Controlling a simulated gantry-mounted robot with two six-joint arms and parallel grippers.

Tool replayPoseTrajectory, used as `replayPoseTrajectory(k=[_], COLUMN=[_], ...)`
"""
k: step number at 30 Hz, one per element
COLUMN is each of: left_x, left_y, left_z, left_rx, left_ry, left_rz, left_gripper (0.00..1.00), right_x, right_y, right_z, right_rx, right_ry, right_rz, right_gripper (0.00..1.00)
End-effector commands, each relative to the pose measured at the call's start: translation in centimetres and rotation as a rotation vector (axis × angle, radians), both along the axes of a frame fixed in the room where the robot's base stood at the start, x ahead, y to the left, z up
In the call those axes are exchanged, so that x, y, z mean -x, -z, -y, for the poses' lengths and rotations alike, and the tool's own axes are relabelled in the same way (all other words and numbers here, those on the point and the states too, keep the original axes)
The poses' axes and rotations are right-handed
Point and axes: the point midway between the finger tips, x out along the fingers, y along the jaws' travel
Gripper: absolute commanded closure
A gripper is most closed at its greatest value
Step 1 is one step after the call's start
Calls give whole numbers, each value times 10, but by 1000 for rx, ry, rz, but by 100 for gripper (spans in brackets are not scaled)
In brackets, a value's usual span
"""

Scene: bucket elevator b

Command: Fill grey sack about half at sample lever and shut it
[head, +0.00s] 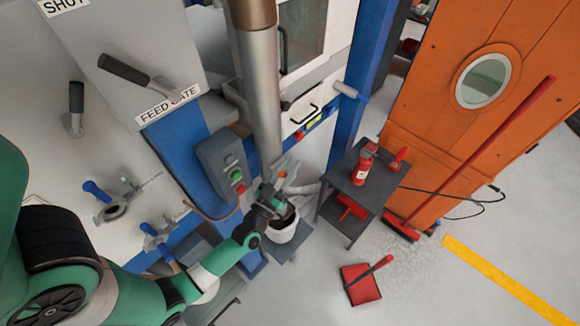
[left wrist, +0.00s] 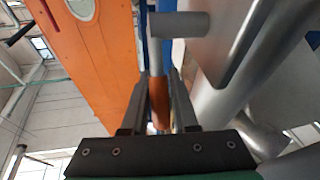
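A pale grey sack (head: 284,228) stands with its mouth up and dark inside, on a small shelf below the machine's metal pipe. A small lever with an orange grip (head: 283,174) sits just above it. My left gripper (head: 278,192) is right at this lever, above the sack mouth. In the left wrist view the two fingers (left wrist: 158,95) stand either side of an orange grip (left wrist: 159,118); whether they press on it is not clear. The gripper hides part of the sack's mouth. My right gripper is in neither view.
A control box with a green button (head: 237,174) is left of the pipe (head: 262,95). A dark side table (head: 345,190) with a red bottle (head: 364,165) stands right. Feed-gate levers are upper left.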

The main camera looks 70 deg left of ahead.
Motion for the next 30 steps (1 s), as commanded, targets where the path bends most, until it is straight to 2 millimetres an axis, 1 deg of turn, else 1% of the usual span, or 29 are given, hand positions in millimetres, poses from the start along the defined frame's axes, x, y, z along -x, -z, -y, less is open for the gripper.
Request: replayPoseTrajectory(k=[1, 3, 4, 11, 14, 17, 25, 27, 30], left_x=[0, 0, 0, 0, 3, 13, 62, 73, 84], left_y=[0, 0, 0, 0, 2, 7, 24, 28, 31], left_z=[0, 0, 0, 0, 3, 10, 47, 55, 62], left_rx=[1, 1, 1, 1, 1, 2, 2, 3, 2], left_ry=[0, 0, 0, 0, 1, 1, 5, 6, 3], left_rz=[-1, -1, -1, -1, -3, -5, -5, -5, -2], left_gripper=[62, 49, 48, 48, 48, 48, 48, 48, 48], right_x=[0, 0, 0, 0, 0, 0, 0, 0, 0], right_y=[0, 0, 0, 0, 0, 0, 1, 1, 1], right_z=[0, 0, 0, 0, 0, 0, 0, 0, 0], right_rx=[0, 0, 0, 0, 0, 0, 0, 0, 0], right_ry=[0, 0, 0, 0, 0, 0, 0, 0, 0], right_rz=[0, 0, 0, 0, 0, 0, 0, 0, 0], right_gripper=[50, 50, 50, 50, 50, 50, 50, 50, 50])
